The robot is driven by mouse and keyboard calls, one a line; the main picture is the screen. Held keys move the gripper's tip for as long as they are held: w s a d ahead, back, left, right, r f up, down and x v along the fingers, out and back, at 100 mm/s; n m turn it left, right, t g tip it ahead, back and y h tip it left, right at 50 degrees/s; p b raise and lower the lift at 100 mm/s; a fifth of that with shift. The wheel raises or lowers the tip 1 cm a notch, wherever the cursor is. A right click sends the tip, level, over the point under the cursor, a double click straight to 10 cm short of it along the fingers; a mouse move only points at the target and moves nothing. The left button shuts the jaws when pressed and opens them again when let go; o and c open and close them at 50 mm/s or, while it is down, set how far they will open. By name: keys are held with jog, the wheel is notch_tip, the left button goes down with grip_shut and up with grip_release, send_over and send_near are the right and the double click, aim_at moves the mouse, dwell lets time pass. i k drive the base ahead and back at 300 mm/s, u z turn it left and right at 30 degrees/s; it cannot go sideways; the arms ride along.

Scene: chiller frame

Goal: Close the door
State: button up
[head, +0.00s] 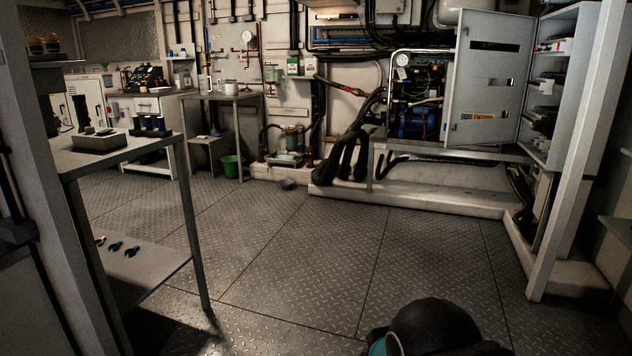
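A light grey metal door (488,80) stands open at the upper right. Left of the door, the opening of the chiller frame (417,100) shows a gauge, pipes and blue machinery. A dark rounded part of my arm with a teal band shows at the bottom edge. My gripper is not in view.
The metal plate floor (300,250) is clear in the middle. A low plinth (440,198) runs below the machinery, with thick black hoses (350,150) at its left. A grey table (120,155) stands at left, and a white post (578,160) at right.

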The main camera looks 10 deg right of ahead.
aim_at(473, 69)
jog(key=i, duration=5.65)
jog(key=z, duration=2.95)
jog(key=k, duration=0.35)
jog(key=z, duration=0.7)
jog(key=i, duration=0.65)
jog(key=u, duration=0.1)
